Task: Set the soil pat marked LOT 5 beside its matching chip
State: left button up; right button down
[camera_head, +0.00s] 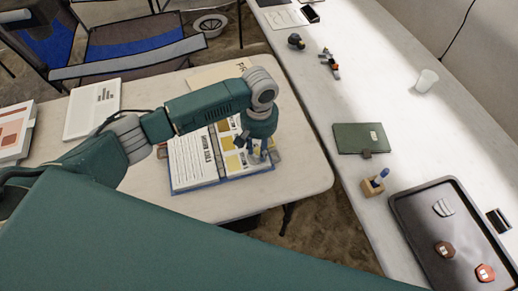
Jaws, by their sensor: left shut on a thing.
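My left gripper (257,151) reaches in from the left and points down over the right page of an open book (181,166). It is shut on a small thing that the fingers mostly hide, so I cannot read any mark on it. The right page shows yellowish colour chips (233,163); the left page has printed lines. Two reddish-brown pats with pale labels, one (444,249) and another (485,273), lie in the dark tray (409,226) at the right. The labels are too small to read. My right gripper is out of view.
A grey striped piece (443,208) is also in the tray. A small wooden block with a blue-topped tool (373,186), a green notebook (360,138) and a white cup (426,81) stand on the right table. A gap separates the two tables.

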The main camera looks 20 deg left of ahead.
aim_at(259, 151)
pick_arm(q)
jog(key=shift+f, duration=0.2)
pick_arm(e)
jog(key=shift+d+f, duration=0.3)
pick_arm(q)
jog(key=shift+f, duration=0.55)
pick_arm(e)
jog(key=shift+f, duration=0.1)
pick_arm(q)
jog(key=o, duration=1.1)
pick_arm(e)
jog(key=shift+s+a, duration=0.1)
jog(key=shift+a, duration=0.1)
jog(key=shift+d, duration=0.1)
pick_arm(q)
notch_tip(259, 151, up, 12)
